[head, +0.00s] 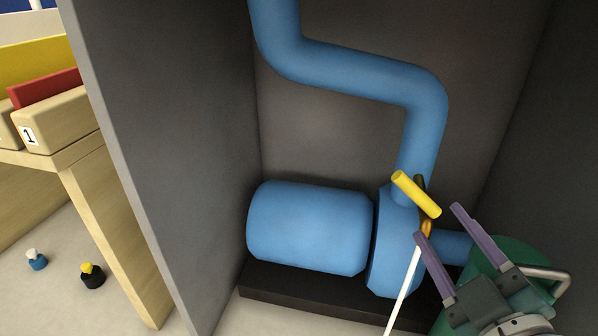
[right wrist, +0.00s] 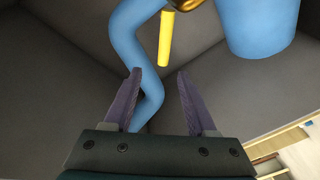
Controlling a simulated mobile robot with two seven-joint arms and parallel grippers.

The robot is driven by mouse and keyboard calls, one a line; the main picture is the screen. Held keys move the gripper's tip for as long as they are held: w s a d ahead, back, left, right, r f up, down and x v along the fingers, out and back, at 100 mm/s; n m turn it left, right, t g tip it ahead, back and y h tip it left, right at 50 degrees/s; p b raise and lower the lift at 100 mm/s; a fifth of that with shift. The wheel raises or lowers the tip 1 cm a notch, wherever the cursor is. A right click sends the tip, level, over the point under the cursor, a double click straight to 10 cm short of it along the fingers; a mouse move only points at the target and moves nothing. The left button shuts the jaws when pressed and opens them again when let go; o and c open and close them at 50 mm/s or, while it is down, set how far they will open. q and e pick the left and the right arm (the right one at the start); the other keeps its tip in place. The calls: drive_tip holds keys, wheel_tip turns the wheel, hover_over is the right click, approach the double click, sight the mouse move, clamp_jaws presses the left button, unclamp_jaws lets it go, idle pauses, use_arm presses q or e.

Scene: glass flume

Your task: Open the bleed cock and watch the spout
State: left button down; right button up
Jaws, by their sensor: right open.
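The bleed cock has a yellow lever handle (head: 416,194) and a small brass body (head: 427,227) on the blue pump casing. The lever slants down to the right in the head view. A thin white line (head: 403,290) runs down from below the brass body; I cannot tell whether it is a tube or a stream. The spout itself is not clear. My right gripper (head: 438,221) is open and empty, its purple fingers close to the lever. In the right wrist view, the lever (right wrist: 166,38) lies just beyond the fingertips (right wrist: 159,72), apart from them. My left gripper is not in view.
The blue pump (head: 310,228) sits on a dark plinth (head: 300,296) inside grey walls. A bent blue pipe (head: 350,75) rises behind the lever. A wooden bench (head: 115,225) stands left, outside the grey wall.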

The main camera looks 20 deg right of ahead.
sight(412, 192)
drive_tip(key=b+x, duration=0.1)
drive_tip(key=x, duration=0.2)
drive_tip(key=f+b+x, duration=0.1)
drive_tip(key=b+x, duration=0.1)
drive_tip(key=x, duration=0.1)
drive_tip(key=b+x, duration=0.1)
drive_tip(key=x, duration=0.2)
drive_tip(key=shift+d+f, duration=0.1)
drive_tip(key=shift+f, duration=0.1)
drive_tip(key=shift+w+d+r+b, duration=0.15)
drive_tip(key=shift+w+b, duration=0.2)
drive_tip(key=shift+w, duration=0.15)
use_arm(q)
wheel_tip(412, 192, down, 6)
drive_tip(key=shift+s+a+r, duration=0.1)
use_arm(e)
clamp_jaws()
idle(0.4)
